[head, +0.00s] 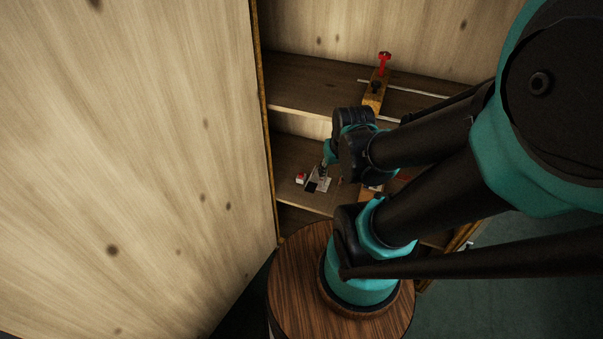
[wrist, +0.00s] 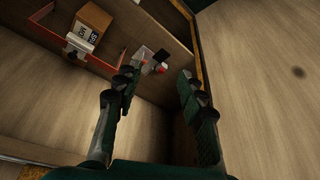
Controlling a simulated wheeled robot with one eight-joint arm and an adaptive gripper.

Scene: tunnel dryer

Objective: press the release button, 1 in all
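A small red-and-white piece (head: 300,179) sits on the lower shelf at the left end of a light plate (head: 323,184) with a black patch. It looks like the release button, but it is too small to be sure. In the wrist view, the red-and-white piece (wrist: 161,67) shows beyond and between my fingertips, beside the plate (wrist: 143,57). My gripper (wrist: 157,74) is open, with a wide empty gap between its fingers. In the head view, my gripper (head: 325,158) is over the plate, partly hidden by my arm. I cannot tell its distance from the piece.
A wooden block with a red-topped part (head: 376,90) stands on the upper shelf. A wooden box with dark lettering (wrist: 90,23) and a red strip (wrist: 103,66) lie left of the plate in the wrist view. A tall wooden panel (head: 130,150) closes the left side.

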